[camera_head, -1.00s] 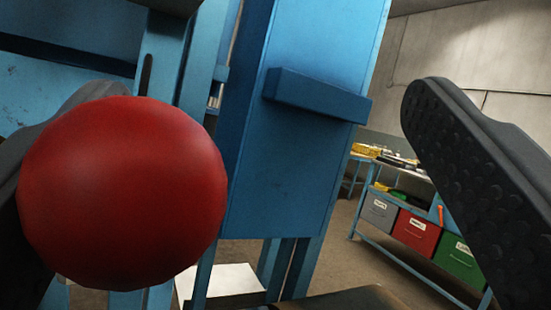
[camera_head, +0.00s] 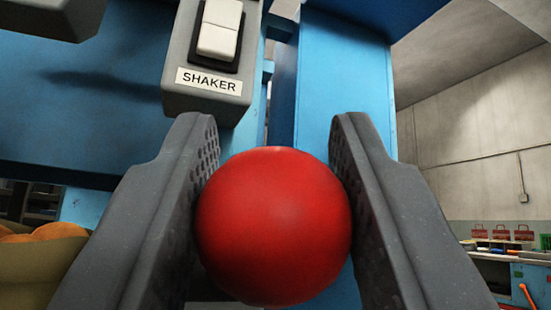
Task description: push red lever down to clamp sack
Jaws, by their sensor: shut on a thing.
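The red ball knob of the lever (camera_head: 273,228) fills the lower middle of the head camera view. My gripper (camera_head: 272,190) is shut on it, with one dark ridged finger against each side. The lever's shaft is hidden behind the knob. Part of a sack with round orange-brown produce in it (camera_head: 40,245) shows at the lower left edge. The clamp itself cannot be made out.
A grey box with a white rocker switch labelled SHAKER (camera_head: 209,85) is above and left of the knob. Blue machine panels (camera_head: 345,90) stand behind. A workbench with small items (camera_head: 505,250) is at the far right by a grey wall.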

